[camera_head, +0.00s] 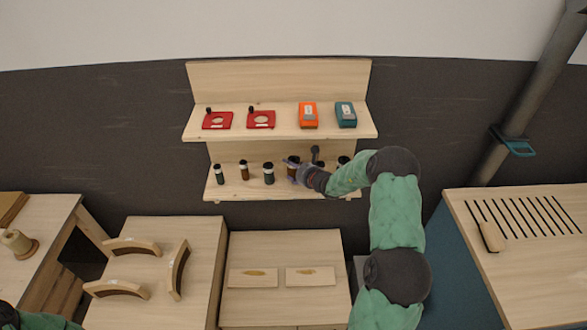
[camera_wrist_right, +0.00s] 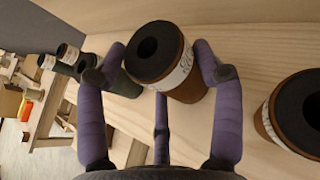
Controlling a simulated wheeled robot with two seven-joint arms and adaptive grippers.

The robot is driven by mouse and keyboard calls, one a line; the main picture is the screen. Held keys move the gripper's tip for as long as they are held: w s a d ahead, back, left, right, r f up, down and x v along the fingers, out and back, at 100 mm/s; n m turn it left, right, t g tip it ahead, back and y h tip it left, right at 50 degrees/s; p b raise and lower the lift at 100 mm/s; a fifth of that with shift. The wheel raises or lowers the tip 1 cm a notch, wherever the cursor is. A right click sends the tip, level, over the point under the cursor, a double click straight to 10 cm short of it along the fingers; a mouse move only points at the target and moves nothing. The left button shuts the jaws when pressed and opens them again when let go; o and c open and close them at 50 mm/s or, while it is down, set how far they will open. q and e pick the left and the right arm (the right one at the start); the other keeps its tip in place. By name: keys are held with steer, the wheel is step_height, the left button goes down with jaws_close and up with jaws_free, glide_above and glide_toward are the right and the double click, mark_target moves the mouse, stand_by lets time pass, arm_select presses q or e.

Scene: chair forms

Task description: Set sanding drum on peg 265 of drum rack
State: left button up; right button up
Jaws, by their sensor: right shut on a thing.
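My right gripper (camera_head: 299,172) is at the lower shelf of the wooden wall rack. In the right wrist view its purple fingers (camera_wrist_right: 160,75) are closed around a brown sanding drum (camera_wrist_right: 186,82) with a dark hollow top and a white label. The drum also shows in the head view (camera_head: 293,161), partly covered by the gripper. I cannot tell whether it sits on a peg or is held just above the shelf. The label and any peg numbers are too small to read. My left gripper is out of view; only a bit of that arm shows at the lower left.
Dark and brown drums (camera_head: 268,174) stand left of the gripper on the lower shelf (camera_head: 230,194). Another brown drum (camera_wrist_right: 297,112) is close by. The upper shelf (camera_head: 284,126) holds red, orange and teal items. Worktables with curved wooden parts (camera_head: 180,268) stand below.

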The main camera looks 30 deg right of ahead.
steer(key=shift+f+b, duration=0.35)
steer(key=shift+f, duration=0.05)
steer(key=o, duration=1.5)
